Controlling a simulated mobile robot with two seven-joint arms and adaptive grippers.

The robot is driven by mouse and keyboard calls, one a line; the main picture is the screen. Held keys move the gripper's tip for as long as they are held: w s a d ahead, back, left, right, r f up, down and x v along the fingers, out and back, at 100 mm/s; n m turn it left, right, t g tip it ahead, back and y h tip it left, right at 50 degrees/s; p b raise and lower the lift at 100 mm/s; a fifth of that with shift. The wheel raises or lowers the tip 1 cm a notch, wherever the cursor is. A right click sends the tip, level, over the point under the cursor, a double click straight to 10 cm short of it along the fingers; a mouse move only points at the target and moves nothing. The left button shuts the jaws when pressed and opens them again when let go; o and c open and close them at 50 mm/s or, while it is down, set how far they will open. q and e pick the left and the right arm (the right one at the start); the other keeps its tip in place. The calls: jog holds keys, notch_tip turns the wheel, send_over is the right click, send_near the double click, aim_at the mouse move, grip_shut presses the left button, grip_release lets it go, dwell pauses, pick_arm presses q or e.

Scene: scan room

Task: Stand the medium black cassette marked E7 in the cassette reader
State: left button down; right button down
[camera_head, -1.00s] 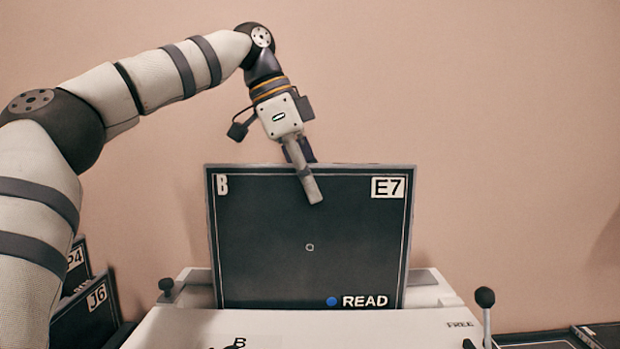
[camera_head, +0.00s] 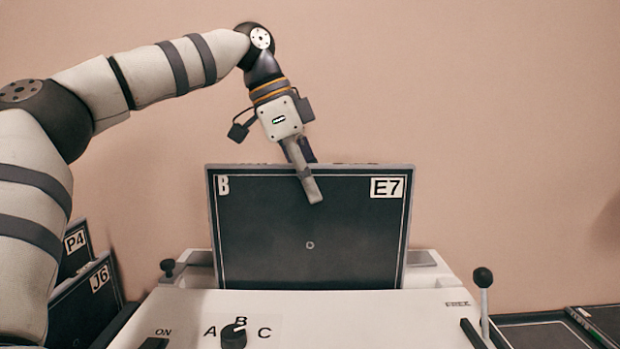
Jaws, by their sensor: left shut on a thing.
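The black cassette marked E7 (camera_head: 310,225) stands upright at the white cassette reader (camera_head: 320,312), with a B at its top left corner. Its lower edge is hidden behind the reader's front panel, so I cannot tell whether it touches the bottom of the slot. My left gripper (camera_head: 308,178) is shut on the cassette's top edge, a little left of the edge's right part, with one finger across the front face. My right gripper is not in view.
The reader carries a knob (camera_head: 233,335) marked A, B, C, a lever (camera_head: 483,290) at right by the word FREE, and a small post at left. Cassettes P4 (camera_head: 74,258) and J6 (camera_head: 92,300) lean at the left. Dark flat panels (camera_head: 545,332) lie at the right.

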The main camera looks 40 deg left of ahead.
aim_at(310, 210)
pick_arm(q)
jog(key=shift+f, duration=2.05)
jog(key=shift+f, duration=0.2)
jog(key=c, duration=1.5)
grip_release()
jog(key=shift+c, duration=0.2)
jog(key=v, duration=1.2)
jog(key=shift+d, duration=0.15)
